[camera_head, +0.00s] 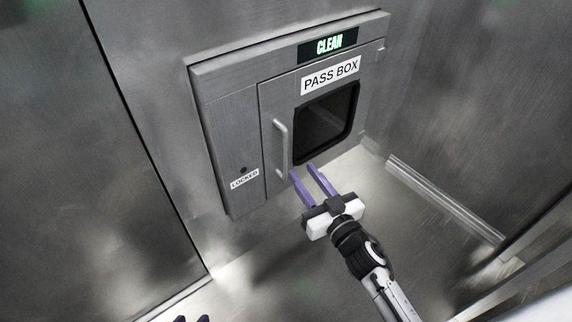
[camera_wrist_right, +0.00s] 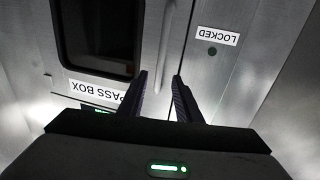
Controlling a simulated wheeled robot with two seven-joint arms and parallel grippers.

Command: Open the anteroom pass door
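The pass box door (camera_head: 270,115) is shut in the steel wall, with a dark window (camera_head: 326,122) and a "PASS BOX" label. Its vertical bar handle (camera_head: 281,148) is on the door's left side. My right gripper (camera_head: 302,169) is open and empty, its purple fingertips just right of the handle's lower end, apart from it as far as I can tell.
A "LOCKED" label (camera_head: 244,179) sits under a small dark hole on the panel left of the door. A steel rail (camera_head: 445,200) runs low on the right. The space before the door looks free.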

